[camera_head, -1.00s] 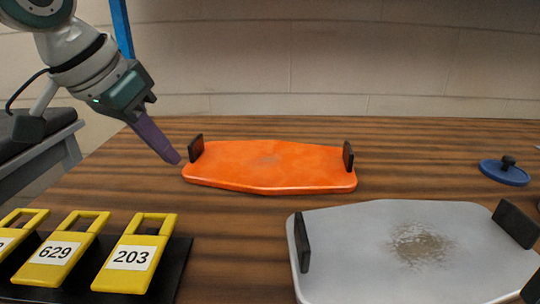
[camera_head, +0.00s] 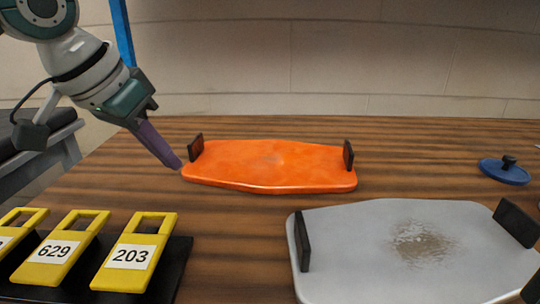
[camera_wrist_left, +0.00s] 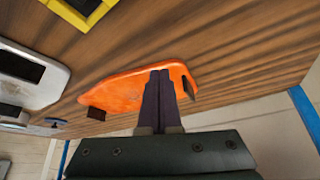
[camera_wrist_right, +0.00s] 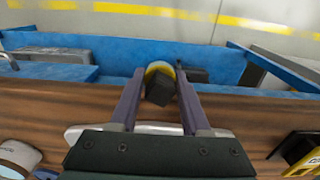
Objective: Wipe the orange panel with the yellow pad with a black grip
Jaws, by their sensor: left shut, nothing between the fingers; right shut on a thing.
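The orange panel (camera_head: 235,175) lies on the wooden table with a black upright bracket at each end. A faint dull smudge shows near its middle. My left gripper (camera_head: 177,163) is shut and empty beside the panel's left end; whether it touches the panel is unclear. In the left wrist view its fingers (camera_wrist_left: 161,75) overlap the orange panel (camera_wrist_left: 125,92). In the right wrist view my right gripper (camera_wrist_right: 160,95) is shut on the black grip (camera_wrist_right: 160,88) of the yellow pad (camera_wrist_right: 158,67). My right gripper is outside the head view.
A grey panel (camera_head: 350,260) with a brown dirty patch and black brackets lies at front right. A blue round pad with a black knob (camera_head: 504,171) stands at far right. Yellow numbered tags (camera_head: 130,255) rest on a black board at front left. Bare table surrounds the orange panel.

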